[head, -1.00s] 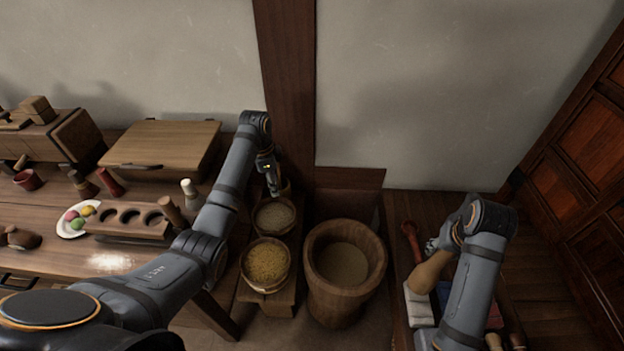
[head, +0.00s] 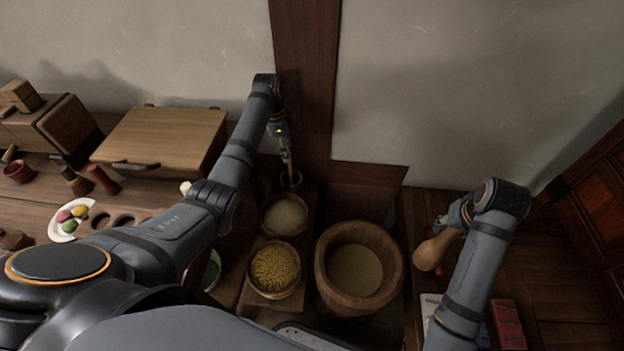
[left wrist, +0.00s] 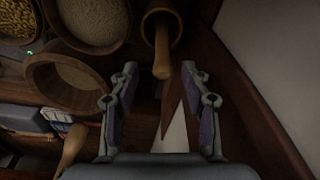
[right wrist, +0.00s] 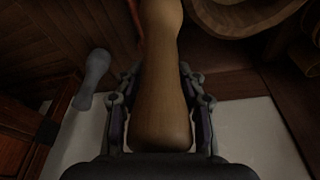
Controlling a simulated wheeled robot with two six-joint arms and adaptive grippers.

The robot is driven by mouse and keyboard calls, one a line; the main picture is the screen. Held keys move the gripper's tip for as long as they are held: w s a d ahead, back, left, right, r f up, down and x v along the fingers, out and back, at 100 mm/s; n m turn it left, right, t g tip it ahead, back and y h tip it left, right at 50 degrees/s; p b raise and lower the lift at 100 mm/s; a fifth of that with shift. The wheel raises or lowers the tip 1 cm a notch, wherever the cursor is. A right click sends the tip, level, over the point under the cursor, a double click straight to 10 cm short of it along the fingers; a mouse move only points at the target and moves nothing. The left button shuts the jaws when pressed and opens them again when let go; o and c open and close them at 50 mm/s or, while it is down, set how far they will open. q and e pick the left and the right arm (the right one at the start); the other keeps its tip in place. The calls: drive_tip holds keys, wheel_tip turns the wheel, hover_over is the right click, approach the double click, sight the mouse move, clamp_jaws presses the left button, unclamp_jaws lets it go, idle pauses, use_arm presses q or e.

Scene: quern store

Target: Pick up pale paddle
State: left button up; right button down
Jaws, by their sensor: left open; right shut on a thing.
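The pale paddle seems to be the slim wooden handle (left wrist: 162,68) standing in a small round wooden pot (left wrist: 160,22); its lower end is hidden inside. In the head view, the handle (head: 290,168) shows just under my left gripper (head: 284,142). In the left wrist view, my left gripper (left wrist: 160,82) is open, with the handle's end between or just beyond its fingertips; I cannot tell if they touch. My right gripper (head: 456,217) is shut on a pale wooden pestle-like tool with a thick rounded end (right wrist: 160,110), held at the right.
A bowl of pale grain (head: 285,213), a bowl of yellow grain (head: 274,270) and a large wooden mortar (head: 340,288) stand close to the pot. A wooden post (head: 305,80) and wall rise behind. A red box (head: 508,322) lies at the lower right.

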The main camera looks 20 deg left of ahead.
sight(289, 164)
use_arm(q)
drive_tip(key=shift+w+d+f, duration=0.1)
drive_tip(key=shift+d+f, duration=0.05)
drive_tip(key=shift+f, duration=1.25)
use_arm(e)
drive_tip(key=shift+f, duration=0.25)
use_arm(q)
drive_tip(key=f, duration=0.1)
drive_tip(key=f+b, duration=0.1)
drive_tip(key=f, duration=0.1)
drive_tip(key=f+b, duration=0.1)
drive_tip(key=f, duration=0.1)
drive_tip(key=shift+w, duration=0.25)
use_arm(e)
drive_tip(key=shift+x, duration=0.95)
drive_tip(key=shift+s, duration=0.2)
use_arm(q)
drive_tip(key=shift+c, duration=0.2)
clamp_jaws()
